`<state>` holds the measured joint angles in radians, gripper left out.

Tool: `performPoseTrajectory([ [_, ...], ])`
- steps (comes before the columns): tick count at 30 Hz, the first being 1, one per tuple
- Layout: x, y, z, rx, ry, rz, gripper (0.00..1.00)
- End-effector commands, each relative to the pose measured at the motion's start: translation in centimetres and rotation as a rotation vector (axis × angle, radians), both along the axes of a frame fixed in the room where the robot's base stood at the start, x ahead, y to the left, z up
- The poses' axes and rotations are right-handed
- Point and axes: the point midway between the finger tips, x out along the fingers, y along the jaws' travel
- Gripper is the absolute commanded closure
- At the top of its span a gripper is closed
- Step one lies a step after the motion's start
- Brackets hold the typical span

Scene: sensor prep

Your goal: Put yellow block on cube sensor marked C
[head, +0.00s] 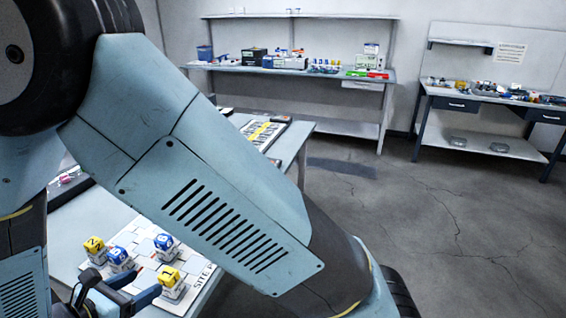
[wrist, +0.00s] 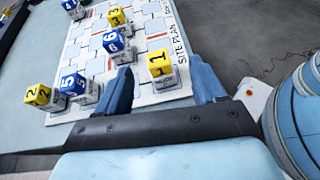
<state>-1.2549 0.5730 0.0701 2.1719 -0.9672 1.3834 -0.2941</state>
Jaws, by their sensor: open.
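My gripper (wrist: 162,70) is open, with its two blue fingers apart. Between and just beyond its fingertips in the wrist view is a yellow block marked 1 (wrist: 159,62), seated on a small white-grey sensor cube. The block also shows in the head view (head: 169,275), by my gripper (head: 144,281). Other yellow blocks are marked 2 (wrist: 37,95) and 3 (wrist: 116,17), each on its own base. I cannot read any cube's letter, so I cannot tell which is C.
Blue blocks marked 5 (wrist: 72,84) and 6 (wrist: 113,41) stand close by on the white site plan board (wrist: 165,98). Another blue block (wrist: 70,4) is at the wrist view's top edge. Farther benches (head: 300,67) hold clutter; the floor (head: 430,210) is clear.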

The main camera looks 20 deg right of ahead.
Motion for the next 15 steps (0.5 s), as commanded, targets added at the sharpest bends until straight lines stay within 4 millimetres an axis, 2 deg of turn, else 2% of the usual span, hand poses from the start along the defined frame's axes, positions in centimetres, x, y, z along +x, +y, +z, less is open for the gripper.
performPoseTrajectory([
  [6, 3.4, -5.9, 4.7, 0.192, -0.003, -0.263, 0.31],
  [15, 5.4, -14.5, 10.3, 0.489, -0.044, -0.634, 0.31],
])
